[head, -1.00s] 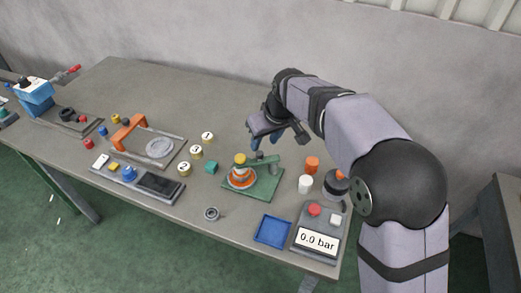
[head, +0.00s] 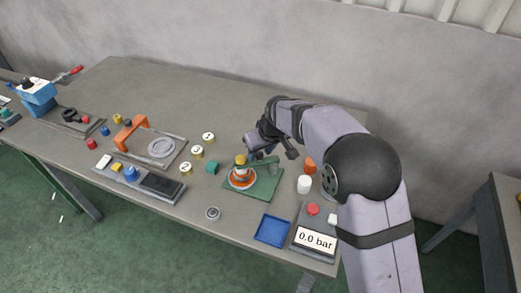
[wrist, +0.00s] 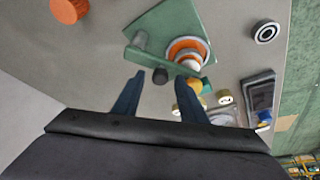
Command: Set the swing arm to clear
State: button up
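The green swing arm (head: 264,161) is a bar on a post over a green base plate (head: 262,190). It reaches left to a yellow piece (head: 240,159) above an orange and white round stack (head: 242,178). In the wrist view the swing arm (wrist: 150,60) has a dark knob (wrist: 160,76) along its side. My gripper (wrist: 159,74) is open, its two blue fingers apart, and the knob appears between their tips. Whether the tips are down at the knob's height I cannot tell. In the head view my gripper (head: 256,153) is just behind the swing arm, partly hiding it.
An orange cylinder (head: 309,165) and a white cylinder (head: 304,184) stand right of the plate. A blue tray (head: 272,231) and a gauge box reading 0.0 bar (head: 315,238) are in front. A teal block (head: 212,168) and several numbered discs (head: 197,153) lie left.

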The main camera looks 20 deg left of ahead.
jog(key=shift+c, duration=0.5)
grip_shut()
jog(key=shift+d+n+b, duration=0.1)
jog(key=shift+n+b, duration=0.2)
jog(key=shift+b, duration=0.05)
jog(key=shift+s+d+f+n+g+y+b, duration=0.1)
jog(key=shift+s+d+n+g+y+b, duration=0.1)
jog(key=shift+n+b, duration=0.4)
jog(key=shift+s+d+n+g+y+b, duration=0.1)
jog(key=shift+d+n+g+y+b, duration=0.1)
jog(key=shift+n+b, duration=0.4)
jog(key=shift+s+d+r+n+g, duration=0.1)
jog(key=shift+d+n+g, duration=0.65)
jog(key=shift+n, duration=1.2)
jog(key=shift+d+r+n+g, duration=0.1)
jog(key=shift+d+n+g, duration=0.7)
jog(key=shift+n, duration=1.2)
jog(key=shift+s+d+n+g, duration=0.1)
jog(key=shift+d+n+g, duration=0.65)
jog(key=shift+n, duration=1.2)
jog(key=shift+h, duration=0.3)
